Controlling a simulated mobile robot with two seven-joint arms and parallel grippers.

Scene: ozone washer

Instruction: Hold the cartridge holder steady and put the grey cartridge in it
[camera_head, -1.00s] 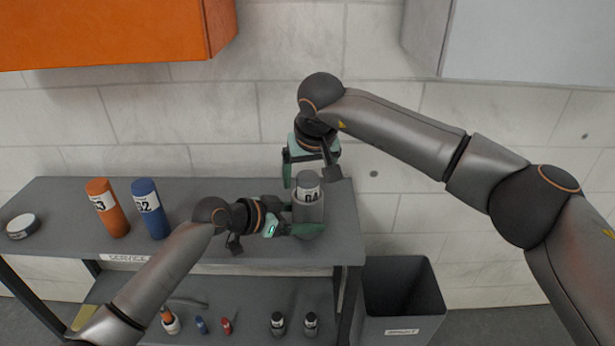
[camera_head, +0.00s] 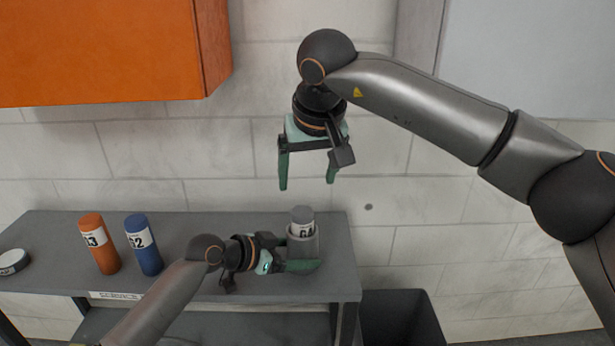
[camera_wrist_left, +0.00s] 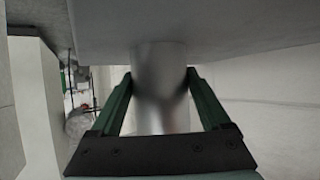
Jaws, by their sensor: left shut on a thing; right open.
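The grey cartridge (camera_head: 302,216), with a white label, stands upright in the grey cartridge holder (camera_head: 304,246) at the right end of the shelf top. Its lower part is hidden inside the holder. My left gripper (camera_head: 297,265) is shut on the holder from the left, low down. The left wrist view shows the holder (camera_wrist_left: 158,85) as a grey cylinder between the two green fingers. My right gripper (camera_head: 307,185) is open and empty, above and clear of the cartridge, fingers pointing down.
An orange cartridge (camera_head: 99,244) and a blue cartridge (camera_head: 144,245) stand to the left on the shelf top (camera_head: 190,228). A round white-topped item (camera_head: 13,262) is at the far left. A dark bin (camera_head: 400,315) stands right of the shelf. An orange cabinet (camera_head: 110,50) hangs above.

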